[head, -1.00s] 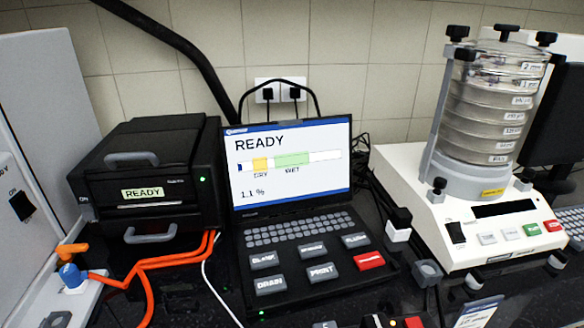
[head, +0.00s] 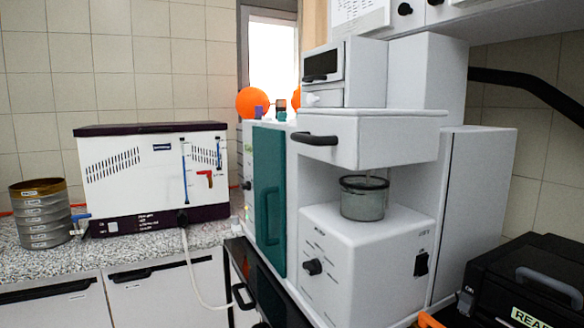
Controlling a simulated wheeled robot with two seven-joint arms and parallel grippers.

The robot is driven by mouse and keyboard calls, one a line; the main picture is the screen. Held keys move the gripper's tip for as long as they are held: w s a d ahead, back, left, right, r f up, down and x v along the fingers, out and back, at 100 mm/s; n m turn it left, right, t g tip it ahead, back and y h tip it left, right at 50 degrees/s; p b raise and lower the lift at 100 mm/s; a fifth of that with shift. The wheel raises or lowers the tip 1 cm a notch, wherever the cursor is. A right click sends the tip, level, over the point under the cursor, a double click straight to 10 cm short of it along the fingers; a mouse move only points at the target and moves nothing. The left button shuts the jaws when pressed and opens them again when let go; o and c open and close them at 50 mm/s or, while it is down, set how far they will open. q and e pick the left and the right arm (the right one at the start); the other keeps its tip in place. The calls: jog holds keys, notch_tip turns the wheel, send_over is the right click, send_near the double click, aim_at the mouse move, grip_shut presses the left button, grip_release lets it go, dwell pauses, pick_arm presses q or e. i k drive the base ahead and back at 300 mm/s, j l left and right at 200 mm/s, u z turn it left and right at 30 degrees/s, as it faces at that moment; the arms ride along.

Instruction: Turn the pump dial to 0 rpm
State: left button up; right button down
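A black round dial (head: 312,266) with small marks around it sits on the front of a white stirrer-like base (head: 350,275) in the middle of the head view. Its marks and setting are too small to read, and I cannot tell for sure that it is the pump dial. A black rocker switch (head: 421,263) is on the base to the right of the dial. Neither of my grippers is in view.
A glass beaker (head: 363,200) stands on the base under a white drawer (head: 360,140). A white tank with a dark lid (head: 152,182) and a sieve stack (head: 42,215) stand at left. A black printer-like box (head: 530,285) is at lower right.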

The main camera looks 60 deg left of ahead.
aim_at(314, 268)
jog(key=u, duration=1.7)
